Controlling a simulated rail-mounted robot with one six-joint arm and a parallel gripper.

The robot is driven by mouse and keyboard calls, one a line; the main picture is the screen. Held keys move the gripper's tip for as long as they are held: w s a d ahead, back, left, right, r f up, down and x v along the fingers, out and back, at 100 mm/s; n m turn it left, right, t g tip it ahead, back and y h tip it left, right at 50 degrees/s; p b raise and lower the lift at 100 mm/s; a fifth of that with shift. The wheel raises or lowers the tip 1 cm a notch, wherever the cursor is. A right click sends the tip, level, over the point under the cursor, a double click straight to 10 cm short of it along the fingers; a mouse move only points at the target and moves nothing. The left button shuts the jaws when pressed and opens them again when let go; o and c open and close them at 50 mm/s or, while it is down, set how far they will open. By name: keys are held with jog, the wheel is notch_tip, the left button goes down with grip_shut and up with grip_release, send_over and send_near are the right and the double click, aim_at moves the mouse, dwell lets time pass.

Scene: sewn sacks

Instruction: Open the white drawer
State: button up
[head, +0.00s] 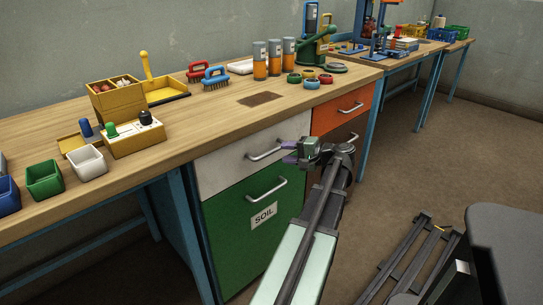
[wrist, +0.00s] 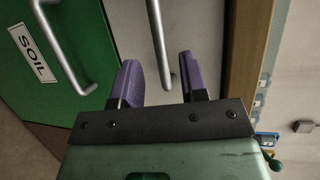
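The white drawer (head: 222,165) is shut under the wooden worktop, above the green drawer. Its silver bar handle (head: 262,155) is on the front and also shows in the wrist view (wrist: 159,40). My gripper (head: 287,152) is at the right end of this handle in the head view. In the wrist view my gripper (wrist: 158,60) has its two purple fingers apart, with the end of the handle lying between them in the picture. I see gaps on both sides of the bar. I cannot tell how deep the bar sits between the fingers.
The green drawer (head: 235,240) labelled SOIL, with its own handle (head: 267,190), is just below. An orange drawer (head: 340,112) is to the right. The worktop (head: 200,135) above carries boxes, bottles and brushes. The floor (head: 420,170) to the right is partly open.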

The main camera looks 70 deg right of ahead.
aim_at(273, 150)
jog(key=w, duration=0.2)
jog(key=w+f, duration=0.1)
jog(key=w, duration=0.2)
jog(key=shift+w+b, duration=0.35)
jog(key=shift+c, duration=0.3)
grip_shut()
